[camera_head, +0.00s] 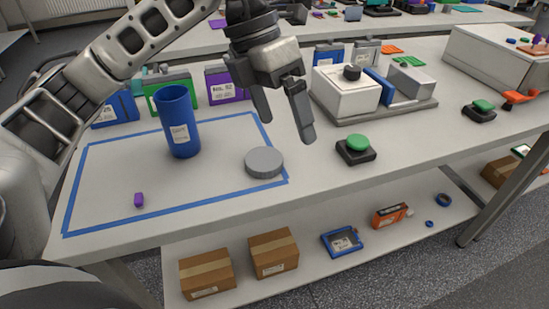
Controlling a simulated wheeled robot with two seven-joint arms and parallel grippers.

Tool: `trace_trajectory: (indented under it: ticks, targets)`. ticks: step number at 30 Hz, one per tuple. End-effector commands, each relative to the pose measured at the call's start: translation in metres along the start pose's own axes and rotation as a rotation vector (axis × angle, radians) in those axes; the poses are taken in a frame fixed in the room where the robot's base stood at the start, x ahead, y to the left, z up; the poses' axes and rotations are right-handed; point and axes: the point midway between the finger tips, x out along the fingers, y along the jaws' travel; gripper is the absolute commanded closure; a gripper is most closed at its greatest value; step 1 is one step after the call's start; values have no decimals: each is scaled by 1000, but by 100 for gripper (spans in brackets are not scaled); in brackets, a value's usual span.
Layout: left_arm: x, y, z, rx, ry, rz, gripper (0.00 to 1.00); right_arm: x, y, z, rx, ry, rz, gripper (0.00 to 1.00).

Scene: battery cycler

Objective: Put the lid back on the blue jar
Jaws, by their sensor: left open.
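The blue jar (179,122) stands upright on the table inside a blue taped outline, with a white label on its side. Its top shows no lid. A grey round lid (264,163) lies flat on the table to the right of the jar, at the outline's right edge. My left gripper (288,129) is open and empty, above and a little right of the lid, fingers pointing down. It does not touch the lid. My right gripper does not show.
A small purple object (139,200) lies in the outline's front left. A green button on a black base (356,149) sits right of the lid. Behind stand green (171,91) and purple (226,84) battery packs and a white device (345,93). Boxes (207,273) lie on the lower shelf.

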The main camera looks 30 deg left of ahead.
Motion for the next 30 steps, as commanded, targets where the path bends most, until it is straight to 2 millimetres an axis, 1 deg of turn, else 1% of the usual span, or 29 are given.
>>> trace_trajectory:
  ticks: [1,3,6,9,16,20,23,30]
  targets:
    - [-14,19,-5,-31,-5,108,5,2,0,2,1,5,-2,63]
    - [-32,37,-12,-75,-5,217,5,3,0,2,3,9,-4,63]
    - [-47,51,-19,-114,-2,302,5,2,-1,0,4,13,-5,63]
    - [-52,54,-21,-127,-1,328,5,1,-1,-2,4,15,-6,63]
    - [-51,54,-20,-125,0,324,5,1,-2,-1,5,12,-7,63]
    - [-41,57,-21,-124,3,322,5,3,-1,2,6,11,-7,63]
    - [-23,62,-22,-124,6,321,5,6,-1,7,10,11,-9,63]
    - [24,78,-23,-124,5,321,5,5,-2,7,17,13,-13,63]
